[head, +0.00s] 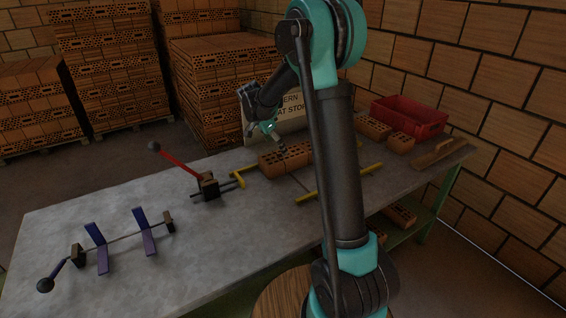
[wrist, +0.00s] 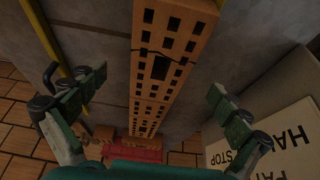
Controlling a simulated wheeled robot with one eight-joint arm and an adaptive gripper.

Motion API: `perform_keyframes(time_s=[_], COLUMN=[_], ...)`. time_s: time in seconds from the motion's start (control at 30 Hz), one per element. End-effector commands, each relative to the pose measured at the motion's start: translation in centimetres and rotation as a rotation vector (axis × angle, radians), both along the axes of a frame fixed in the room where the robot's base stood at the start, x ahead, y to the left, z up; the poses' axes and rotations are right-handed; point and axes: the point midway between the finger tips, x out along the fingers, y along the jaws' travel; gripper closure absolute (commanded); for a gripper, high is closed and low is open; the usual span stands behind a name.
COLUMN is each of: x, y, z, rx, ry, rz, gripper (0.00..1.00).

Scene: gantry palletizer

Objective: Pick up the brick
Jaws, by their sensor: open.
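A row of orange perforated bricks (head: 272,166) lies on the grey table between yellow bars; it looks like at least two bricks end to end. My gripper (head: 268,127) is above this row. In the wrist view the brick row (wrist: 152,105) runs lengthwise between the two fingers of my gripper (wrist: 158,86), with a thin dark line across it. The fingers are spread wide, with a gap on each side, and hold nothing.
A red crate (head: 420,112) and a wooden-handled tool (head: 437,156) are on the table's right. A sign (head: 289,107) stands behind the bricks. A red-handled lever (head: 180,161) and a purple-armed clamp (head: 103,250) are on the left. Brick stacks (head: 108,65) fill the back.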

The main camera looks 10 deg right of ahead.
Motion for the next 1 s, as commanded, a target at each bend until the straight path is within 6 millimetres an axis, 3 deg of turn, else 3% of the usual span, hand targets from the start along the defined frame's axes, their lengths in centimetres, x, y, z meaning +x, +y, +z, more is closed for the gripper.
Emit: perform_keyframes(time_s=[0.1,0.47,0.7,1.0], x=[0.3,0.8,1.6,1.6], y=[-0.7,-1.5,-2.8,-3.0], z=[-1.6,-3.7,-6.7,-7.2], rx=[0.000,0.000,0.000,0.000], ry=[0.000,0.000,-0.001,0.000], rz=[0.000,0.000,0.000,0.001], gripper=[0.00,0.00,0.00,0.03])
